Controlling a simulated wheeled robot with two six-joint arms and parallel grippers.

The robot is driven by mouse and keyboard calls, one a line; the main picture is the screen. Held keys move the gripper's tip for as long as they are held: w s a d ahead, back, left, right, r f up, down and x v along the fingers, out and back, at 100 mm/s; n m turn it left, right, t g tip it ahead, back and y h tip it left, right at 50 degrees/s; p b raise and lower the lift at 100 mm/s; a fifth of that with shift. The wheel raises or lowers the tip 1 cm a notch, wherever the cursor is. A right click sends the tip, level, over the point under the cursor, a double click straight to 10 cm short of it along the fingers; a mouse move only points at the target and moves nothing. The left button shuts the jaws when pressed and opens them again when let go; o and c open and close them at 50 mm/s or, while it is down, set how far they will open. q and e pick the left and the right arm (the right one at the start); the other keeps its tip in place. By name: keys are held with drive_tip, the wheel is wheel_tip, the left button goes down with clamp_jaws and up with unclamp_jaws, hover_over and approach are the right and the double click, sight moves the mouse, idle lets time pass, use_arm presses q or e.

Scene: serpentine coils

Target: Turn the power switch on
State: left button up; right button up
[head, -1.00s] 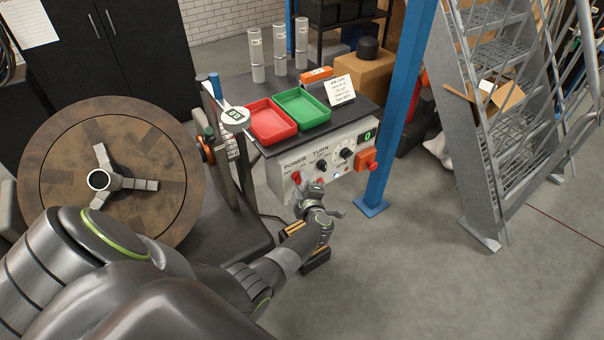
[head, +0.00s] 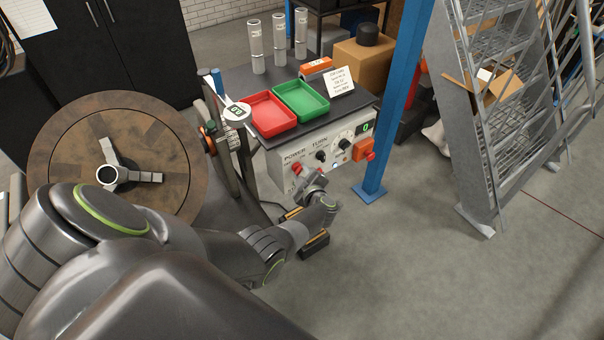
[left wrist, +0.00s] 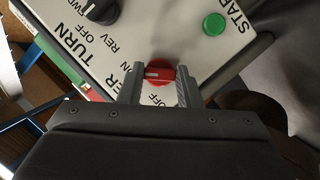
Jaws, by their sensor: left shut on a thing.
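The power switch is a red knob (head: 297,168) under the word POWER on the white control panel (head: 346,171). In the left wrist view the red knob (left wrist: 160,72) sits between the two fingers of my left gripper (left wrist: 160,84), which is shut on it. The knob's pale mark points left, toward the partly hidden ON lettering; OFF is printed below the knob. In the head view my left gripper (head: 312,183) reaches the panel's lower left from the front. My right gripper is in neither view.
Next to the switch are the black TURN knob (left wrist: 100,10) and a green START button (left wrist: 215,24). A red tray (head: 272,115) and a green tray (head: 301,99) lie on top. A blue post (head: 400,100) stands right of the panel.

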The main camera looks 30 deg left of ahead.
use_arm(q)
drive_tip(key=o, duration=1)
drive_tip(key=p+v, duration=0.9)
drive_tip(key=v, duration=0.8)
drive_tip(key=shift+d+r, duration=0.15)
drive_tip(key=shift+d, duration=0.1)
